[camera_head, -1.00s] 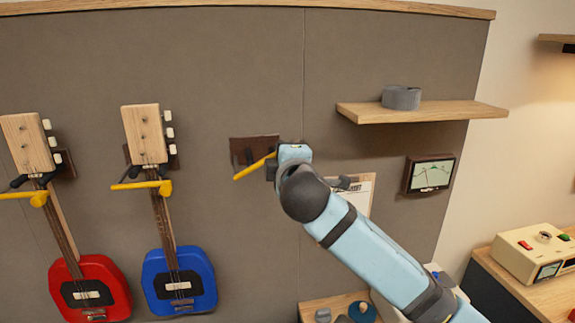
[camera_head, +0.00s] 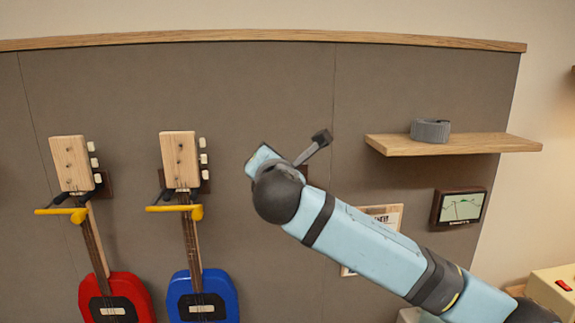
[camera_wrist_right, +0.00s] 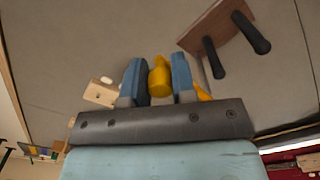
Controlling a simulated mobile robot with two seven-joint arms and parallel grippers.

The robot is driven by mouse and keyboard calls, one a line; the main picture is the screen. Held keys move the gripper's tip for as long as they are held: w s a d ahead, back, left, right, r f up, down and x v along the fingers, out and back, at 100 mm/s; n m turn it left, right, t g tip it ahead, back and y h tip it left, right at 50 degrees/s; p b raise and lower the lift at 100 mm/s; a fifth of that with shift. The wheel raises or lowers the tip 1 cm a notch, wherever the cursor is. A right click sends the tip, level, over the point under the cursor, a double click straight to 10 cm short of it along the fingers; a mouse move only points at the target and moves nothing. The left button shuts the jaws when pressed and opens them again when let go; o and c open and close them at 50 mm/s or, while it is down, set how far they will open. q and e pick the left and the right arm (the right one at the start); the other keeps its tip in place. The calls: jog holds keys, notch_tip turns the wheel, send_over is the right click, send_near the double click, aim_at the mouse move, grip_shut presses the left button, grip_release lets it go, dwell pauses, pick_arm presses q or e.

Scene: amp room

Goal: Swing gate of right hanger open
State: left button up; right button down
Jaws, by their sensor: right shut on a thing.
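The right hanger has a brown wall plate (camera_wrist_right: 217,28) with two dark prongs in the right wrist view, to the right of my gripper. In the head view only a sliver of its plate (camera_head: 302,172) shows behind my arm. My right gripper (camera_wrist_right: 159,78) is shut on the hanger's yellow gate (camera_wrist_right: 160,76), which sits between the two blue fingers. Another bit of yellow shows just right of the fingers. In the head view my wrist hides the fingers and the gate. My left gripper is not in view.
A red guitar (camera_head: 116,297) and a blue guitar (camera_head: 202,296) hang on the left, with yellow gates (camera_head: 62,213) (camera_head: 175,210) across their necks. A wooden shelf (camera_head: 455,145) with a grey roll (camera_head: 430,131) is at the right, above a framed meter (camera_head: 459,207).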

jog(key=shift+s+a+f+n, duration=0.1)
jog(key=shift+s+a+n, duration=0.1)
jog(key=shift+a+n, duration=0.75)
jog(key=shift+s+a+f+n, duration=0.15)
jog(key=shift+a+n, duration=0.7)
jog(key=shift+n, duration=0.15)
jog(key=shift+s+a+f+n, duration=0.1)
jog(key=shift+s+a+n, duration=0.1)
jog(key=shift+a+n, duration=0.75)
jog(key=c, duration=0.9)
grip_release()
